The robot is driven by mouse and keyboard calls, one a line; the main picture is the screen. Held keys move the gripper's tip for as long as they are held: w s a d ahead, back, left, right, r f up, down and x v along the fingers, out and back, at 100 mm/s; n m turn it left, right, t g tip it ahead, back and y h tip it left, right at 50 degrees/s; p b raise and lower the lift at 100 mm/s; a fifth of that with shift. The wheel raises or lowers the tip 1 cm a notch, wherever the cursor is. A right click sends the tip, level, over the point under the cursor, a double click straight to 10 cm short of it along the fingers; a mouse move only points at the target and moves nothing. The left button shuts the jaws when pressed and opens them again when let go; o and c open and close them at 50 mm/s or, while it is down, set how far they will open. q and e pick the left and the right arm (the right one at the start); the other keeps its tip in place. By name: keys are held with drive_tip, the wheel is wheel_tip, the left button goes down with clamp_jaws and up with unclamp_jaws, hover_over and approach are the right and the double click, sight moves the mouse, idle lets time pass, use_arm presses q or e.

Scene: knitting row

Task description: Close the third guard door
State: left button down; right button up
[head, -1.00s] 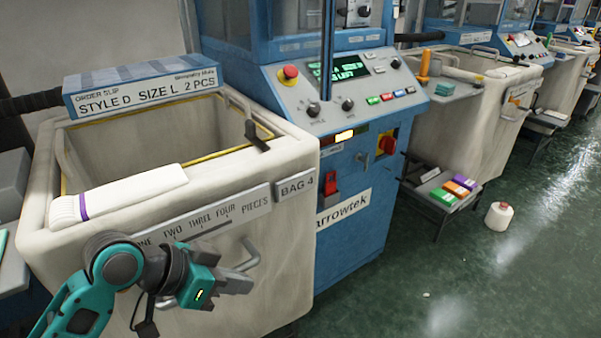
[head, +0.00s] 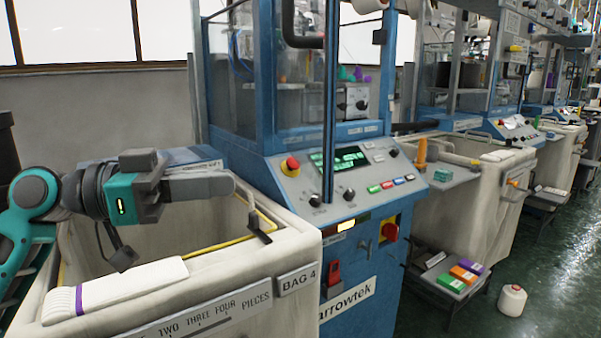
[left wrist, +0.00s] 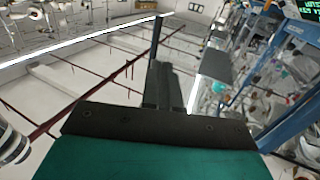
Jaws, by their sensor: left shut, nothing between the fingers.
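My left gripper (head: 230,184) is over the near bag in the head view, shut and empty, fingers pointing right toward the nearest machine. Its closed fingers also show in the left wrist view (left wrist: 165,85). The nearest machine has a blue-framed clear guard (head: 265,75) above its control panel, with a blue upright (head: 328,100) and a dark handle (head: 289,22) in front. More blue guard frames (head: 492,70) stand in the row to the right. I cannot tell which door is the third or how far each is open. My right gripper is not in view.
The near cream bag (head: 290,247), marked BAG 4, has a folded white knit piece (head: 115,290) on its rim. The control panel (head: 350,178) has several buttons.

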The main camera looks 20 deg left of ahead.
sight(324, 175)
use_arm(q)
drive_tip(key=p+x, duration=0.2)
drive_tip(key=x, duration=0.8)
drive_tip(key=shift+w+d+p, duration=0.1)
drive_tip(key=shift+d+p, duration=0.1)
drive_tip(key=shift+p, duration=0.15)
drive_tip(key=shift+w+d, duration=0.25)
drive_tip(key=shift+d, duration=0.1)
drive_tip(key=shift+d, duration=0.1)
